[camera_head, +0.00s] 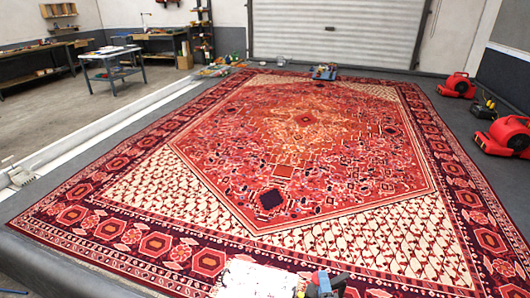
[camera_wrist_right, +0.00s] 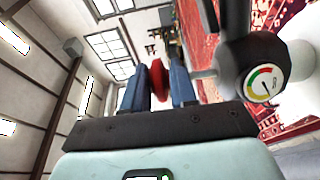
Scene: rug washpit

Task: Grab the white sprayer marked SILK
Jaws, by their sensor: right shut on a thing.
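My right gripper (camera_wrist_right: 158,85) shows up close in the wrist view, its two blue fingers closed about a rounded red part (camera_wrist_right: 158,78). Beside them is the white sprayer (camera_wrist_right: 300,72), with a black head and a round pressure gauge (camera_wrist_right: 262,83). A grey stem runs from the head towards the fingers, and the red part appears to belong to it. No SILK marking is readable. In the head view my right gripper (camera_head: 325,284) is at the bottom edge, partly cut off. My left gripper is not in view.
A large red patterned rug (camera_head: 300,150) covers most of the floor. Red blowers (camera_head: 505,137) stand along its right side. A blue-grey table (camera_head: 110,62) stands at the back left. A white speckled thing (camera_head: 258,278) is at the bottom edge.

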